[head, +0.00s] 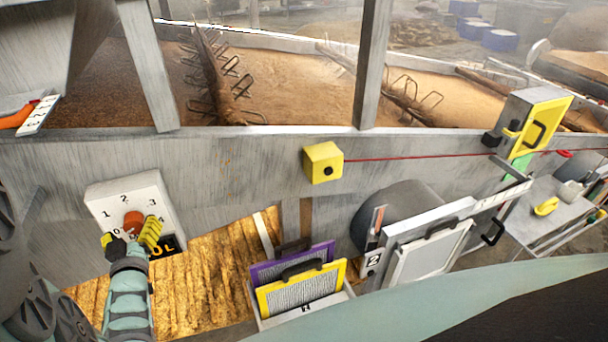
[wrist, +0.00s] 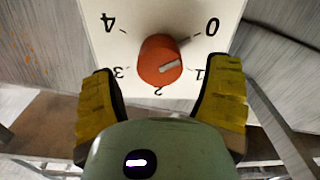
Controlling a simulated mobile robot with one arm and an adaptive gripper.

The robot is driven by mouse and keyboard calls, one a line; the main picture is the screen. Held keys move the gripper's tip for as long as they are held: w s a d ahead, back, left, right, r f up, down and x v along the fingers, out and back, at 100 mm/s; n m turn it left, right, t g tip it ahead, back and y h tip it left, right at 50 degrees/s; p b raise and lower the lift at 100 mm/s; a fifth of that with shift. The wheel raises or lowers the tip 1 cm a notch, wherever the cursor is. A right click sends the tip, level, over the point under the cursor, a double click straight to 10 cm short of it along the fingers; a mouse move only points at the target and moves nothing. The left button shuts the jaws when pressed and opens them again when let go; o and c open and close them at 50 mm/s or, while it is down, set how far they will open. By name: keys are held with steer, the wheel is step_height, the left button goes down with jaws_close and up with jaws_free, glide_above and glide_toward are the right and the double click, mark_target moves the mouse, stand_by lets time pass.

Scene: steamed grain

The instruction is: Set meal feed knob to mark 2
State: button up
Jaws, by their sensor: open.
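The orange-red meal feed knob (head: 134,219) sits on a white dial panel (head: 100,194) at the left in the head view. In the wrist view the knob (wrist: 153,55) is near top centre, with upside-down marks 0 to 4 around it. Its white pointer (wrist: 168,67) points right and slightly up, roughly between 0 and 1; its exact setting is hard to tell. My gripper (head: 131,238) is open before the knob. Its yellow fingers show left and right of the knob in the wrist view (wrist: 160,82), apart from it.
A yellow box (head: 318,160) with a red cord is on the grey wall right of the panel. Purple and yellow framed screens (head: 300,287) stand in a holder below. A yellow-faced box (head: 538,125) is at the right. Grain beds lie behind the wall.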

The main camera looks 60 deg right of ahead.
steer(key=shift+x, duration=0.9)
steer(key=shift+f, duration=0.1)
steer(key=c, duration=1.2)
